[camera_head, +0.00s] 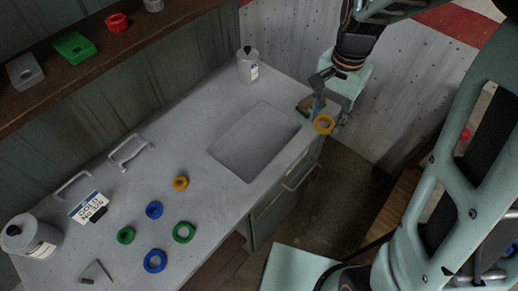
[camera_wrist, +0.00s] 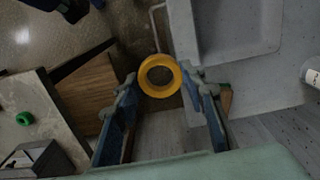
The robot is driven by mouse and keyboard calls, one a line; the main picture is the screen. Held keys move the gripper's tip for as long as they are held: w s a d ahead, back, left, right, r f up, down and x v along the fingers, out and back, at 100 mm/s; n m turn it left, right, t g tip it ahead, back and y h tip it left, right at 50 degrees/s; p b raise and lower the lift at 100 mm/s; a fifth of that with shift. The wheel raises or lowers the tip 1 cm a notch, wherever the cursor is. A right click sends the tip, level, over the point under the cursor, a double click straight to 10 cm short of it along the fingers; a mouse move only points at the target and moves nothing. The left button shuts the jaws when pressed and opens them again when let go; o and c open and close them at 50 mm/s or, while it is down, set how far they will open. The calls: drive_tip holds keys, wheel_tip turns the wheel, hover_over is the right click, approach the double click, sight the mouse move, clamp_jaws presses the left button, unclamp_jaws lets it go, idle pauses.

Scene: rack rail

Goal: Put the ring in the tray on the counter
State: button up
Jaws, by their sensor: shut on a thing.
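My gripper (camera_head: 322,108) is shut on a yellow ring (camera_head: 330,130), just off the counter's right front corner in the head view. In the wrist view the yellow ring (camera_wrist: 160,58) sits between the tips of my gripper (camera_wrist: 160,78), with dark floor behind it. The grey tray (camera_head: 213,152) is a shallow rectangular basin in the counter, empty, to the left of my gripper. The tray (camera_wrist: 183,30) also shows at the top of the wrist view, right of the ring.
Loose rings lie on the counter (camera_head: 215,205), among them another yellow ring (camera_head: 180,189), with blue and green ones. A card (camera_head: 88,207) reads GOLD No.336. A white canister (camera_head: 247,68) stands behind the tray and another (camera_head: 30,238) at the left. A shelf (camera_head: 60,85) runs above.

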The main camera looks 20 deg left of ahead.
drive_tip(key=s+a+m+b, duration=0.55)
drive_tip(key=s+a, duration=0.25)
drive_tip(key=a, duration=0.3)
drive_tip(key=p, duration=0.1)
hover_over(271, 130)
drive_tip(key=shift+n, duration=0.35)
drive_tip(key=f, duration=0.9)
drive_tip(key=shift+s+d+f, duration=0.2)
drive_tip(key=shift+s+f, duration=0.15)
drive_tip(key=shift+s, duration=0.05)
drive_tip(key=shift+w+a+f, duration=0.15)
drive_tip(key=shift+w+f, duration=0.3)
drive_tip(key=shift+f, duration=1.55)
drive_tip(key=shift+f, duration=0.1)
drive_tip(key=shift+f, duration=0.2)
drive_tip(key=o, duration=1.1)
drive_tip(key=shift+r, duration=0.1)
drive_tip(key=shift+o, duration=0.2)
